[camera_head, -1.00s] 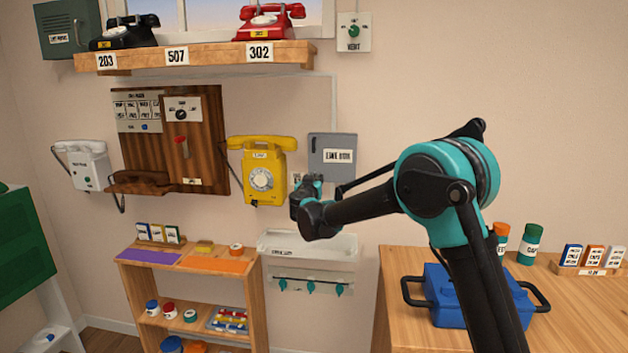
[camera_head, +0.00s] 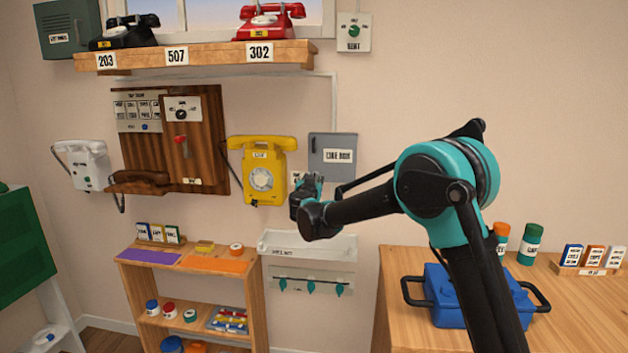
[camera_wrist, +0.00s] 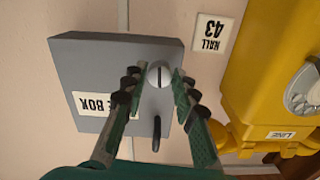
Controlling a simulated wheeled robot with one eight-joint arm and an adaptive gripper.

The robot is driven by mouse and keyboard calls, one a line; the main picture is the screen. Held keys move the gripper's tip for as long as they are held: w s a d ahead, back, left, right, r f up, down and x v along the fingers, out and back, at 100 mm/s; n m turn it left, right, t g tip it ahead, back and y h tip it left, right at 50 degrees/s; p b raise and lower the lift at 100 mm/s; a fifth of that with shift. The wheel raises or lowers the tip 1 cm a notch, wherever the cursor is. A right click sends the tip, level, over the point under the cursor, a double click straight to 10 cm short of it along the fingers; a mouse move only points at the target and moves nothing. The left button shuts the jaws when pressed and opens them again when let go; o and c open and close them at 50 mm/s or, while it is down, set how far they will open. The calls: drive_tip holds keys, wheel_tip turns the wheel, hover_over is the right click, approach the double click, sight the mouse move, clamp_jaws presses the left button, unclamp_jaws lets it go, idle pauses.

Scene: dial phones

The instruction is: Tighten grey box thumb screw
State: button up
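The grey box (camera_head: 342,150) is mounted on the wall to the right of the yellow phone. In the wrist view the grey box (camera_wrist: 75,70) appears turned round, its label partly covered by a finger. Its round, slotted thumb screw (camera_wrist: 158,75) sits near the box edge, with the slot running up and down in the picture. My gripper (camera_wrist: 156,82) has one finger on each side of the screw head; a small gap seems to show beside it, so it looks open. In the head view my gripper (camera_head: 308,182) is at the box's lower left and the screw is hidden.
The yellow phone (camera_head: 262,172) hangs close to my gripper on the left. A dark lever (camera_wrist: 156,134) projects from the box near the fingers. A "WALL 43" plate (camera_wrist: 213,35) is on the wall. A white tray (camera_head: 310,246) is below.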

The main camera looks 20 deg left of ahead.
drive_tip(key=o, duration=0.3)
drive_tip(key=v, duration=1.2)
drive_tip(key=shift+s, duration=0.1)
